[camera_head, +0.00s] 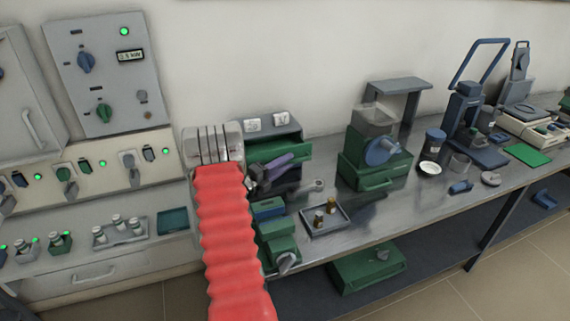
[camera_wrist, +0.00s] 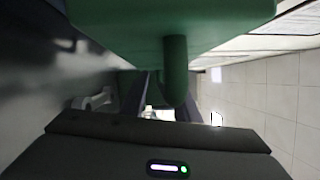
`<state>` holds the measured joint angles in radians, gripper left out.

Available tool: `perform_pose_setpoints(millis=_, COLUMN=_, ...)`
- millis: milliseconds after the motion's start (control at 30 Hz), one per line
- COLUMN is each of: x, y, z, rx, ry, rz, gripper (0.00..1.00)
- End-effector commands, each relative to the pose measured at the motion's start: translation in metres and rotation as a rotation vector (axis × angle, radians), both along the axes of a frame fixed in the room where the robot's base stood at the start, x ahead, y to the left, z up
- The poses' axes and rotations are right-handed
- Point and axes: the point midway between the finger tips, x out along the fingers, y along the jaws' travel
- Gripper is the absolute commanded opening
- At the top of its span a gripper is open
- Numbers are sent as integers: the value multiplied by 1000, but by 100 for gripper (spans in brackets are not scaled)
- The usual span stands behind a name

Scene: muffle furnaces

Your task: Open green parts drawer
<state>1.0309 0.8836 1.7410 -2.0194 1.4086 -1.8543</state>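In the head view a green drawer (camera_head: 292,151) sits under a grey-topped unit behind my arm. Its front is partly hidden by my gripper. My gripper (camera_head: 268,178) is dark and is in front of this unit, at the end of my red sleeved arm. In the wrist view a green drawer front (camera_wrist: 120,22) fills the top, with a green rod-like handle (camera_wrist: 175,70) pointing down toward my gripper (camera_wrist: 166,97). The dark fingers stand apart, one on each side of the handle's end, with a light gap beside it. Contact with the handle cannot be made out.
A grey furnace panel (camera_head: 98,85) is at left. A green box (camera_head: 367,268) lies on the lower shelf.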

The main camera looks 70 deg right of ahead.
Motion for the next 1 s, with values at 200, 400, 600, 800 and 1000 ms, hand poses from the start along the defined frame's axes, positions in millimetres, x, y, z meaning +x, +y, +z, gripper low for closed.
perform_pose_setpoints(millis=200, x=1, y=1, z=1, rx=-3, ry=0, rz=2, gripper=29)
perform_pose_setpoints(millis=400, x=9, y=12, z=1, rx=-3, ry=0, rz=3, gripper=29)
perform_pose_setpoints(millis=600, x=26, y=37, z=-2, rx=-3, ry=1, rz=3, gripper=29)
perform_pose_setpoints(millis=800, x=44, y=67, z=-5, rx=-2, ry=0, rz=4, gripper=29)
perform_pose_setpoints(millis=1000, x=61, y=96, z=-8, rx=-1, ry=2, rz=3, gripper=29)
